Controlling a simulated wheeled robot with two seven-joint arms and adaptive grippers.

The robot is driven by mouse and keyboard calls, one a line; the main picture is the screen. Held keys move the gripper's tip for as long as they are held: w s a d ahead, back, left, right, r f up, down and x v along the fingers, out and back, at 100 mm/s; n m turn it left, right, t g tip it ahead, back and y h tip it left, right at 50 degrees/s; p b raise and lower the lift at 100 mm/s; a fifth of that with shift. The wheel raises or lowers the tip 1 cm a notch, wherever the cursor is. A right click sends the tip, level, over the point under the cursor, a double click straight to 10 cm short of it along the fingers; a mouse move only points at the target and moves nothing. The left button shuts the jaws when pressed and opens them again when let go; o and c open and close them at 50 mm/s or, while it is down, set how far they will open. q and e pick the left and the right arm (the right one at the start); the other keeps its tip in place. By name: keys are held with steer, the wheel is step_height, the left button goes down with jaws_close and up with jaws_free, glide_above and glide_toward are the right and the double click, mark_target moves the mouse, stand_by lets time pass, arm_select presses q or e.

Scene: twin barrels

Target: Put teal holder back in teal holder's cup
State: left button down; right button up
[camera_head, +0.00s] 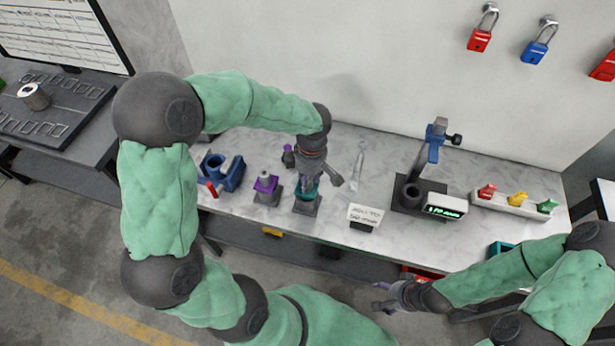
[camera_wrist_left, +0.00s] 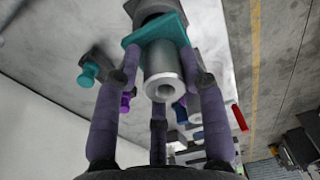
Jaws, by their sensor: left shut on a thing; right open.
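The teal holder (camera_head: 304,195) is under my left gripper (camera_head: 312,184) in the head view. In the left wrist view, its square teal plate (camera_wrist_left: 150,32) and a silver hollow cylinder (camera_wrist_left: 165,78) show between the fingers of that gripper (camera_wrist_left: 165,80). The left gripper is shut on the teal holder. A dark square cup (camera_head: 306,208) is directly below the teal holder; I cannot tell whether the holder is fully seated in it. My right gripper (camera_head: 388,298) is open and empty, in front of the table.
A purple holder in a dark base (camera_head: 266,190) stands just left, with a blue cradle (camera_head: 228,174) beyond. A white sign (camera_head: 365,215), a scale display (camera_head: 444,206), a blue-topped stand (camera_head: 433,145) and a tray (camera_head: 505,203) of coloured pieces stand to the right.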

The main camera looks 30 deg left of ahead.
arm_select(q)
steer(key=shift+f+b, duration=1.6)
steer(key=shift+f, duration=0.1)
steer(key=c, duration=0.6)
jaws_free()
steer(key=shift+c, duration=0.2)
steer(key=r, duration=1.2)
steer(key=shift+w+d, duration=0.2)
steer(key=shift+d, duration=0.1)
